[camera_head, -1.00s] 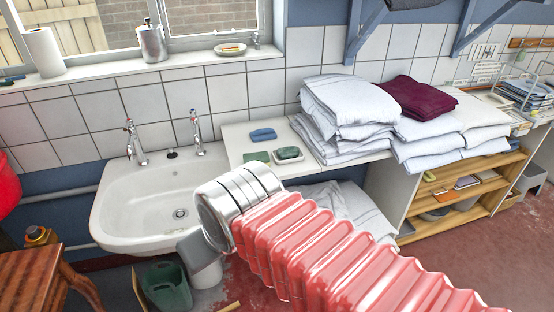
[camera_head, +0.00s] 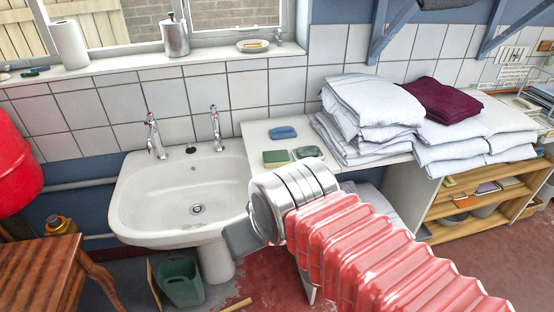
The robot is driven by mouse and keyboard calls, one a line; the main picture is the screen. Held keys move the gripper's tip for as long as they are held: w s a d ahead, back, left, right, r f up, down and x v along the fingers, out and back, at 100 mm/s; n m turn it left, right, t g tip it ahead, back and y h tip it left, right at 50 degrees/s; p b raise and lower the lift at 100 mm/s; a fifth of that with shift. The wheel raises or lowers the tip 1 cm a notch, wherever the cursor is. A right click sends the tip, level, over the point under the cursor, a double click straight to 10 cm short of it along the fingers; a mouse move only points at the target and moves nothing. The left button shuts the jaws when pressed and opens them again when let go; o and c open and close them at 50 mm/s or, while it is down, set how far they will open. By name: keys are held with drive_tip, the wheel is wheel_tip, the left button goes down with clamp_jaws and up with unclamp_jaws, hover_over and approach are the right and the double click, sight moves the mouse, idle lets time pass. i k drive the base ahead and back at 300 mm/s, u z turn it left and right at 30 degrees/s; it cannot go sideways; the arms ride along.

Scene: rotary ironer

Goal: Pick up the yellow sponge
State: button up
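My arm reaches in from the lower right, with a red ribbed sleeve and a metal cuff. A grey part at its end, my gripper (camera_head: 242,238), shows in front of the sink's right side; its fingers cannot be made out. A small yellow item (camera_head: 449,181) lies on the wooden shelf, and a dish on the windowsill holds a yellow-orange item (camera_head: 252,45); both are too small to identify.
A white sink (camera_head: 150,215) with two taps stands left of the counter. Folded white linen (camera_head: 370,105) and a maroon cloth (camera_head: 442,98) are piled right of it. A green bin (camera_head: 181,284), a wooden table (camera_head: 40,270) and a red drum (camera_head: 15,170) are at left.

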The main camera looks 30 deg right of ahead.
sight(276, 158)
drive_tip(key=u, duration=0.05)
drive_tip(key=i, duration=1)
drive_tip(key=z, duration=0.05)
